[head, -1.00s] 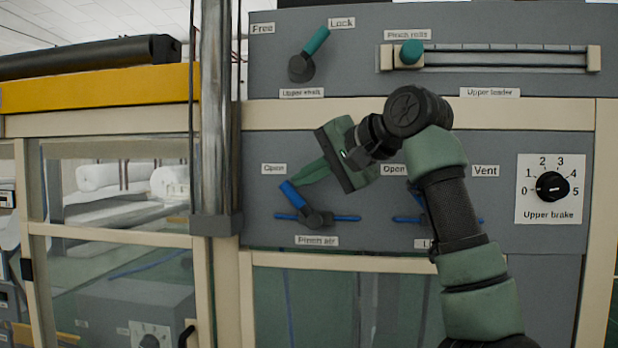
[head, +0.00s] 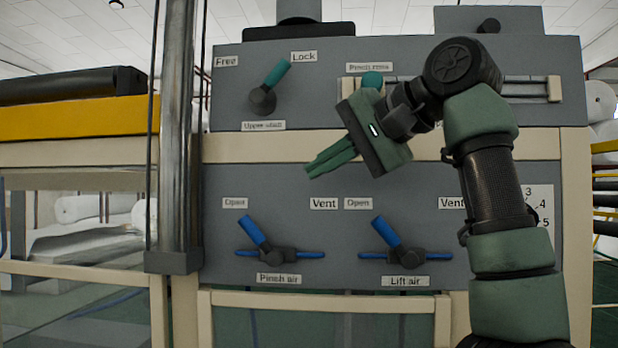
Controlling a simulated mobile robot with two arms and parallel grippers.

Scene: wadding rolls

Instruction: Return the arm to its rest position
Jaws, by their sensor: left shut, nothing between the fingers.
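My left gripper (head: 311,170) is green and shut, with nothing held. It is in front of the grey panel, above the label strip, with its fingers pointing down and left. It is apart from the Pinch air valve, whose blue lever (head: 253,232) tilts up and left toward the Open label. The Lift air valve's blue lever (head: 386,232) also tilts toward its Open label. My arm comes up from the lower right and bends over at the top. My right gripper is not in view.
The Upper shaft lever (head: 275,75) tilts toward Lock. The teal Pinch rolls knob (head: 372,79) is at the left of its slot, just above my gripper. My arm covers most of the Upper brake dial plate (head: 541,205). A metal column (head: 177,130) stands left of the panel.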

